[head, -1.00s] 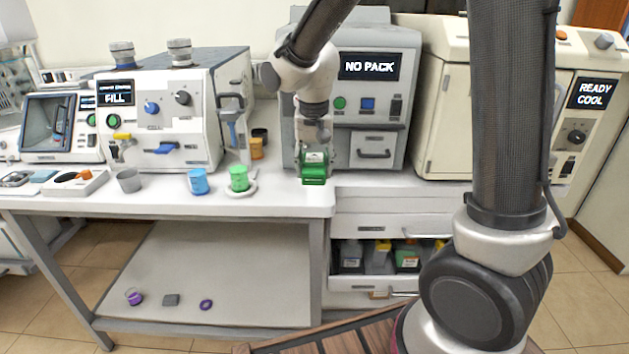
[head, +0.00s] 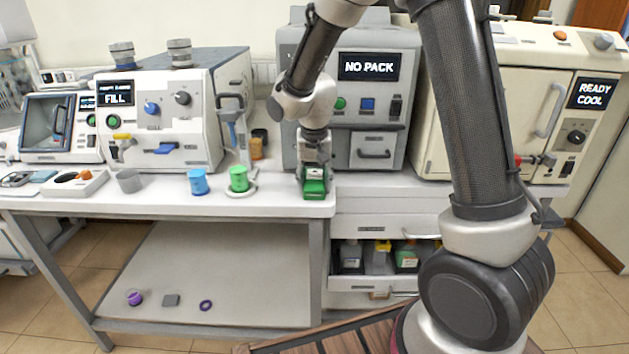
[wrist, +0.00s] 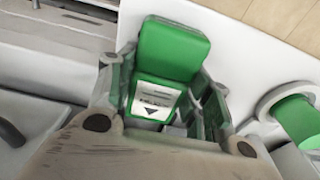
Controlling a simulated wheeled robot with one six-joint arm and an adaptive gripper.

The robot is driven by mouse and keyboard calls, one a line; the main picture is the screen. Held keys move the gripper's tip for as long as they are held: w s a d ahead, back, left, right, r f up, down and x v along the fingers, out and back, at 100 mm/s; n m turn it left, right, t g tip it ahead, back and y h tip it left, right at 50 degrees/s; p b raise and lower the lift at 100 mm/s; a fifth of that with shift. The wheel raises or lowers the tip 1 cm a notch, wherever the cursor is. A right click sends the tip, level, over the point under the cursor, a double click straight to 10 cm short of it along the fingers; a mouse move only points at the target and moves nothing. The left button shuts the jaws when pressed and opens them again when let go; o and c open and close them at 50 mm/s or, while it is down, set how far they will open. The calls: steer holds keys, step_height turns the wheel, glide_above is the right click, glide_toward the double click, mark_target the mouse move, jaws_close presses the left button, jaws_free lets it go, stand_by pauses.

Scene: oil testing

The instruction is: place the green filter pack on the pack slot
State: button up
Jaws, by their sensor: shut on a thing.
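The green filter pack (head: 314,187) is at the front edge of the white bench, in front of the grey machine reading NO PACK. In the wrist view the pack (wrist: 172,52) shows a green block and a pale label with a dark arrow. My gripper (head: 314,170) points down and is shut on the pack, with a finger on each side of it in the wrist view (wrist: 165,95). I cannot tell whether the pack touches the bench top. The pack slot cannot be made out clearly; the grey machine (head: 350,100) has a handled drawer front (head: 374,150).
A green cup (head: 239,179) on a white holder and a blue cup (head: 198,182) stand left of my gripper. A grey cup (head: 129,181) is farther left. An open drawer (head: 372,283) holds several bottles below the bench. The bench's front edge (head: 250,211) is close to the pack.

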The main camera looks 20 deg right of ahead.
mark_target(314, 181)
steer(key=shift+f, duration=0.1)
steer(key=o, duration=1.1)
step_height(314, 181, up, 11)
steer(key=s, duration=0.1)
steer(key=s+d+r+n+t, duration=0.1)
steer(key=s+d+r, duration=0.75)
steer(key=s, duration=0.25)
steer(key=s+d+n+t, duration=0.1)
steer(key=s+d, duration=0.2)
steer(key=s, duration=0.4)
steer(key=s+d+n, duration=0.1)
steer(key=s+d, duration=0.2)
steer(key=s, duration=0.4)
steer(key=shift+s+d+f+n+t, duration=0.2)
steer(key=shift+s+f+n+t, duration=0.1)
steer(key=shift+f+t, duration=0.1)
steer(key=shift+r, duration=0.1)
